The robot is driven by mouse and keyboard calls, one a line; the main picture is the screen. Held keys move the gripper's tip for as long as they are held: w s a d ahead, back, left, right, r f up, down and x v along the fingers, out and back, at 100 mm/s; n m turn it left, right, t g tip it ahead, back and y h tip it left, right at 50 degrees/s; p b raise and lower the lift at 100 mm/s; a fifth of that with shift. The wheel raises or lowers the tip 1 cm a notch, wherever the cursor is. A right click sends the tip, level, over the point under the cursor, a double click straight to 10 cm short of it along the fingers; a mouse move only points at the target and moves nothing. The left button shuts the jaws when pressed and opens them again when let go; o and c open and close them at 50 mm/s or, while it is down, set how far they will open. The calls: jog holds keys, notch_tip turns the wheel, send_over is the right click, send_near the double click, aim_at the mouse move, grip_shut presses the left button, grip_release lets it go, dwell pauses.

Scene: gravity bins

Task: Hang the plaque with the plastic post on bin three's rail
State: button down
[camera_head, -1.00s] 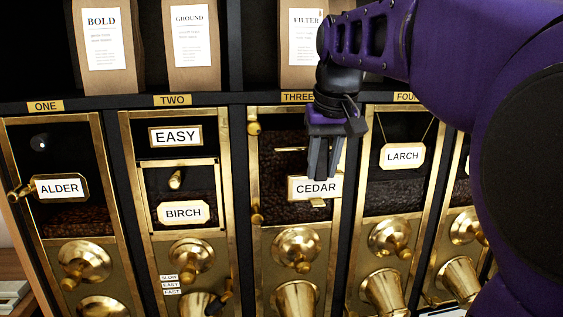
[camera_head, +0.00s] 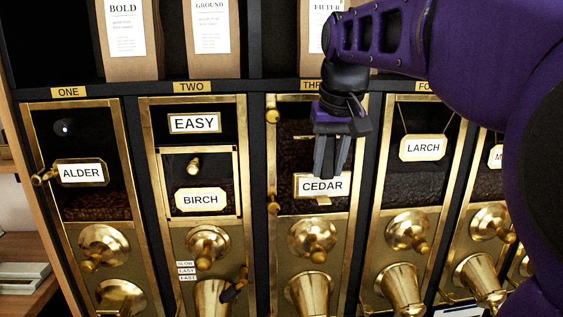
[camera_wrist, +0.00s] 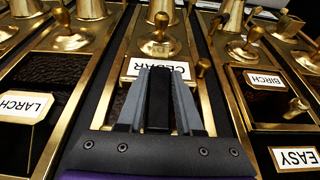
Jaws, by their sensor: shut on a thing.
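The CEDAR plaque (camera_head: 321,186), a white card in a brass frame, is in front of bin three's dark window. My gripper (camera_head: 326,172) points down and its grey fingers are shut at the plaque's top edge. In the wrist view my gripper (camera_wrist: 160,100) has a dark piece between its fingers, with the CEDAR plaque (camera_wrist: 170,68) upside down just beyond the tips. Whether that piece is the plastic post is unclear. Bin three (camera_head: 277,160) has a brass bar, likely its rail (camera_head: 303,137), mostly hidden behind my fingers. Whether the plaque touches the rail cannot be told.
ALDER (camera_head: 82,172), BIRCH (camera_head: 201,199) and LARCH (camera_head: 423,148) plaques are on the neighbouring bins. An EASY sign (camera_head: 194,123) is above BIRCH. Brass knobs (camera_head: 313,237) and spouts jut out below. Paper bags (camera_head: 213,67) stand on the shelf above.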

jog(key=shift+f, duration=0.35)
dwell(0.4)
jog(key=shift+c, duration=2.4)
grip_release()
jog(key=shift+r, duration=0.1)
